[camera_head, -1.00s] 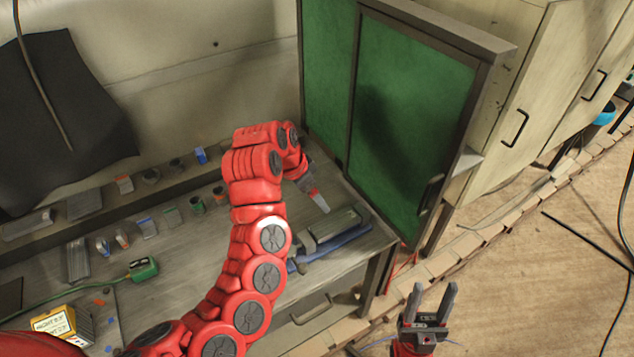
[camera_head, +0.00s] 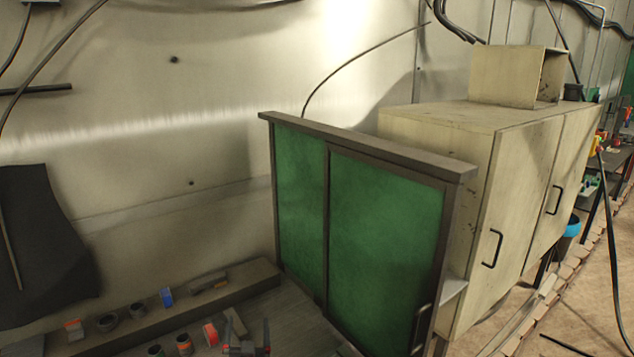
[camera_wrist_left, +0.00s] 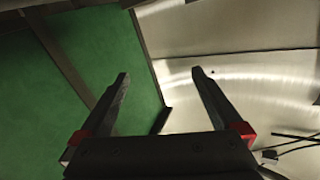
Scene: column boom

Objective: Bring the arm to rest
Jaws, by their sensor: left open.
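My left gripper (camera_head: 247,338) shows small at the bottom edge of the head view, its two dark fingers apart and pointing up. It is in front of the workbench (camera_head: 290,312), left of the green sliding panels (camera_head: 385,255). Most of the left arm is below the picture. In the left wrist view the same gripper (camera_wrist_left: 160,76) has its fingers wide apart with nothing between them. A green panel (camera_wrist_left: 110,45) and the metal wall (camera_wrist_left: 240,90) lie beyond them. My right gripper is not in view.
Several small items, such as a blue one (camera_head: 166,297) and a red one (camera_head: 210,334), stand on the bench and its ledge (camera_head: 245,281). The panel frame (camera_head: 365,145) rises close to the right. Beige cabinets (camera_head: 520,190) stand beyond it. A dark cloth (camera_head: 45,245) hangs at left.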

